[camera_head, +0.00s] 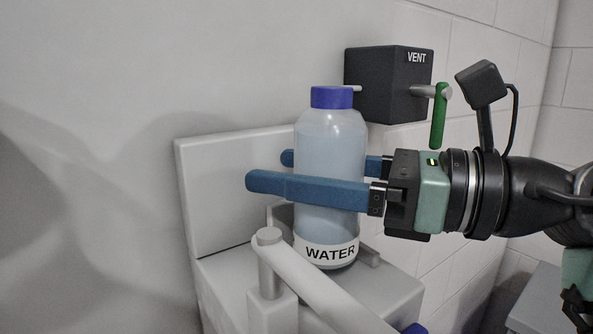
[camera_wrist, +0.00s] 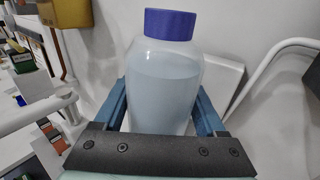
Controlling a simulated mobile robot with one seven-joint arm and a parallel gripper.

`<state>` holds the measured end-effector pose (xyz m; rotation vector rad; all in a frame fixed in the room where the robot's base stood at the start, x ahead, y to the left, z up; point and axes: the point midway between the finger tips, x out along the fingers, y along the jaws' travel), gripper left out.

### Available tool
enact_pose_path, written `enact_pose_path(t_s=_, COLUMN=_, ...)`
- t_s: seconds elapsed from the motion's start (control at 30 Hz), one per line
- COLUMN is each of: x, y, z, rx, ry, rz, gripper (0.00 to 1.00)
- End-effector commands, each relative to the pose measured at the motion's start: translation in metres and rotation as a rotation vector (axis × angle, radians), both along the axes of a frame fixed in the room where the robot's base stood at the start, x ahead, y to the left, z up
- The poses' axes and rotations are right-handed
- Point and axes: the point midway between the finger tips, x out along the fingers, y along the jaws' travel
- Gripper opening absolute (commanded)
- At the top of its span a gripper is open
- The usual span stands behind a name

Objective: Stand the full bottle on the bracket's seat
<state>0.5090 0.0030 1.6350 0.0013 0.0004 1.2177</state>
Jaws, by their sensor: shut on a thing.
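The full bottle (camera_head: 329,149) is clear with pale liquid, a blue cap and a label reading WATER. It stands upright at the seat of the white bracket (camera_head: 215,190); whether its base touches the seat I cannot tell. My gripper (camera_head: 268,170) comes from the right, with its two blue fingers on either side of the bottle's middle, shut on it. The bottle also fills the middle of the wrist view (camera_wrist: 165,85), with the liquid level below the cap. The near finger hides part of the bottle in the head view.
A white bar (camera_head: 320,285) with a rounded post crosses in front of the bottle's base. A dark VENT box (camera_head: 390,85) with a green handle (camera_head: 439,115) is on the wall behind, above my gripper. In the wrist view, shelves with boxes (camera_wrist: 25,85) lie at left.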

Motion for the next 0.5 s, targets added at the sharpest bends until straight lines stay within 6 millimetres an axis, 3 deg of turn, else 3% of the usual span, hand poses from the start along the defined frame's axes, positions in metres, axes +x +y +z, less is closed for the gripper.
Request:
enact_pose_path(t_s=0.2, x=-0.001, y=0.0, z=-0.012, rx=0.002, ry=-0.003, rz=0.0, gripper=0.0)
enact_pose_path(t_s=0.5, x=0.0, y=0.0, z=-0.015, rx=0.002, ry=-0.004, rz=0.0, gripper=0.0)
